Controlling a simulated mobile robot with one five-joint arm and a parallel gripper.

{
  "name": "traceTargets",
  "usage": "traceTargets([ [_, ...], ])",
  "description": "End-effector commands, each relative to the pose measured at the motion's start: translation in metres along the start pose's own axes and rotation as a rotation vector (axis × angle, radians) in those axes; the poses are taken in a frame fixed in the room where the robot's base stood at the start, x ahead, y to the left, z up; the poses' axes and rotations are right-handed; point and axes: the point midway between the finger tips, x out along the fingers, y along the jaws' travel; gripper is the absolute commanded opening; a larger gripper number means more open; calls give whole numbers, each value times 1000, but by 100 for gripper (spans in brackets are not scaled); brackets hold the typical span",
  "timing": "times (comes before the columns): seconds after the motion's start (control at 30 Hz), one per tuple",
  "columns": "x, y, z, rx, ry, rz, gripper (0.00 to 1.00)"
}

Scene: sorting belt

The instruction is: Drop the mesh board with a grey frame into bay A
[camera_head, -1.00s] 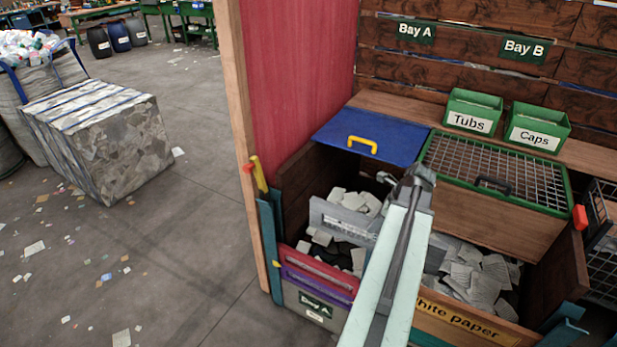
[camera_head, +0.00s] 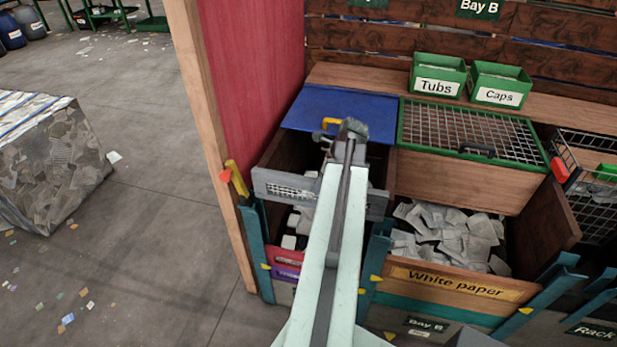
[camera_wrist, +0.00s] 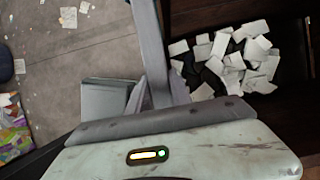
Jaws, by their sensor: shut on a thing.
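The mesh board with a grey frame (camera_head: 285,190) is held by my gripper (camera_head: 348,135) in the head view. It stands on edge, roughly level, across the front of bay A, above the red board (camera_head: 288,256) and purple board (camera_head: 287,272) there. Its left end is near the left teal post (camera_head: 262,255) and its right end near the teal post (camera_head: 373,262) between the bays. I cannot tell whether the ends sit in the posts. My arm hides the board's middle, the jaw tips and part of the bay front.
Bay A has a blue lid (camera_head: 355,108) with a yellow handle at its back and pale pieces inside. Bay B, right, has a White paper board (camera_head: 455,283) and a green-framed mesh lid (camera_head: 470,128). A wooden post (camera_head: 205,130) with a yellow-and-red fitting (camera_head: 237,178) stands left.

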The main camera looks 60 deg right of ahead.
Motion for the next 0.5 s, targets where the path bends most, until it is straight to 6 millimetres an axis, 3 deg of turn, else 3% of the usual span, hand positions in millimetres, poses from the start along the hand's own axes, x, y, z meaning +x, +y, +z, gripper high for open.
traceTargets([
  [0.23, -21, 14, 20, -1, -1, 0, 0],
  [0.5, -10, 14, 20, -5, -1, 2, 0],
])
